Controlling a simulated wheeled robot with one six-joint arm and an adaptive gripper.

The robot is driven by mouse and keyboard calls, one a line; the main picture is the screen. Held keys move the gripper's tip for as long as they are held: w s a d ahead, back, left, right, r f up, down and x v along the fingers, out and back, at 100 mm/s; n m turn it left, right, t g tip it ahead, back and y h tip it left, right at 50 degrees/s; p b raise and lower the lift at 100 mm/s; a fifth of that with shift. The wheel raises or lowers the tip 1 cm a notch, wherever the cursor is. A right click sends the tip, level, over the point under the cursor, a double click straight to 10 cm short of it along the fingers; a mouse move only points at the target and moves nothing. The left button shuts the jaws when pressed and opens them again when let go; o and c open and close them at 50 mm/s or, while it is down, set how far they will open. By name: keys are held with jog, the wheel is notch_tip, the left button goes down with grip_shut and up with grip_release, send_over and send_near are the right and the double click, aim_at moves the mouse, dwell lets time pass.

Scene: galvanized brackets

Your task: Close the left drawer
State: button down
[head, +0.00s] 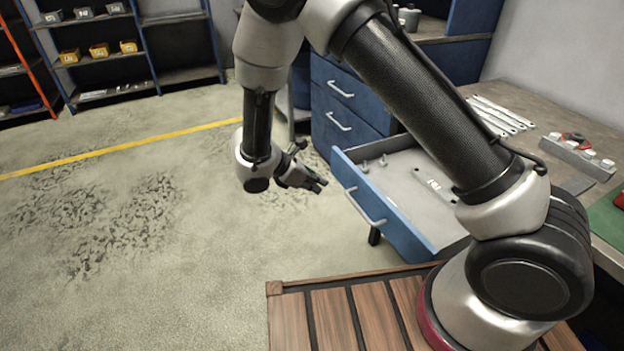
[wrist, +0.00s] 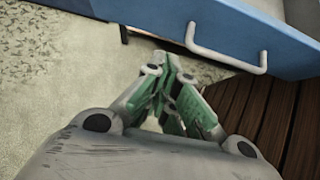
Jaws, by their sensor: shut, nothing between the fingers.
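The open drawer (head: 408,240) has a blue front with a light bar handle (head: 366,207) and sticks out from the workbench. A galvanized bracket (head: 434,185) and a few small metal parts (head: 374,162) lie inside it. My gripper (head: 318,184) is to the left of the drawer front, apart from it, above the floor. In the wrist view, my gripper (wrist: 172,62) is shut and empty. The blue drawer front (wrist: 262,35) and its handle (wrist: 228,53) are at the upper right there, beyond the fingertips and not touched.
A blue cabinet with closed drawers (head: 345,108) stands behind the open drawer. Metal wrenches (head: 497,115) and a metal block (head: 578,155) lie on the bench top. A slatted wooden deck (head: 335,318) is at the front. The floor at left is clear up to the shelves (head: 110,50).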

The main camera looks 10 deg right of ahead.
jog(key=w+d+f, duration=0.2)
jog(key=d+f, duration=0.1)
jog(key=d, duration=0.4)
jog(key=shift+w+f, duration=0.15)
jog(key=shift+f, duration=0.1)
jog(key=shift+d, duration=0.1)
